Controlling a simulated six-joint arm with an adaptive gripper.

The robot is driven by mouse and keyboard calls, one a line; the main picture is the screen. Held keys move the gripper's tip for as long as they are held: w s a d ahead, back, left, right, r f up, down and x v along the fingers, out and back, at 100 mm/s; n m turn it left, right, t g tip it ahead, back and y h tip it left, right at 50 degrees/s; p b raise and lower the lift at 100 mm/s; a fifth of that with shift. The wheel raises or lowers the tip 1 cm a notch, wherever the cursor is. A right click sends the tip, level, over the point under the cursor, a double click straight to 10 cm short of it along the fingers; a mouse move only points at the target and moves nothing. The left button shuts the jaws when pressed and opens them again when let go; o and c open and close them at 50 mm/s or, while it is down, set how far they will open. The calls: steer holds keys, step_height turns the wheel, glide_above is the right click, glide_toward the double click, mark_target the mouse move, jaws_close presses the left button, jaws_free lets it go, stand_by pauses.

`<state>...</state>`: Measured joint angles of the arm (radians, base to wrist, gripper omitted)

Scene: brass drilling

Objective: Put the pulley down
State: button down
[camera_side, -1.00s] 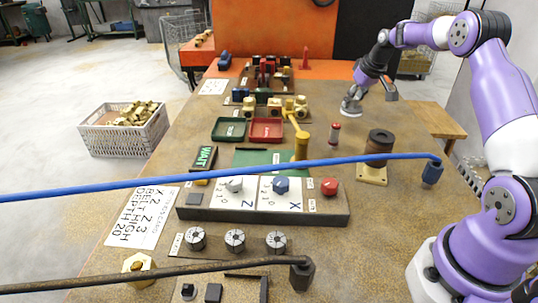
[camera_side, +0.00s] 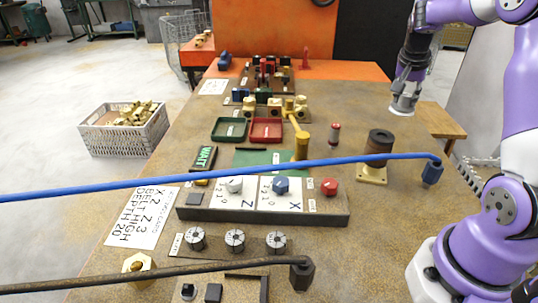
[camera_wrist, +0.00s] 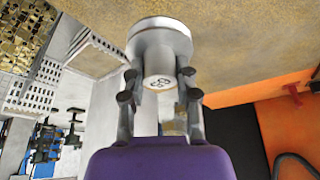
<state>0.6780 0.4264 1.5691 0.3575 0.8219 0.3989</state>
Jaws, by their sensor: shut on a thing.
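The pulley (camera_side: 402,109) is a pale grey-white stepped disc with a narrower hub. My gripper (camera_side: 408,92) is shut on its hub and holds it with the wide disc facing down, at the right side of the table. In the side view it appears raised above the brown table top (camera_side: 350,110), but the exact height is hard to tell. In the wrist view the pulley (camera_wrist: 160,40) sits between the fingertips of my gripper (camera_wrist: 160,85), with dark marks on the hub's end face.
A dark cylinder on a brass base (camera_side: 371,174) and a small red-capped cylinder (camera_side: 334,134) stand nearby. Red (camera_side: 266,139) and green trays lie to the left. A blue rod (camera_side: 230,175) crosses the foreground. The table top around the small cylinder is bare.

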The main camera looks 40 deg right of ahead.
steer(key=s, duration=0.1)
steer(key=s+m, duration=0.1)
steer(key=d+f+m, duration=0.1)
steer(key=shift+s+d+g, duration=0.1)
steer(key=shift+s+g, duration=0.3)
step_height(320, 180, down, 9)
steer(key=shift+r, duration=0.1)
steer(key=c, duration=0.6)
jaws_free()
steer(key=shift+f, duration=0.2)
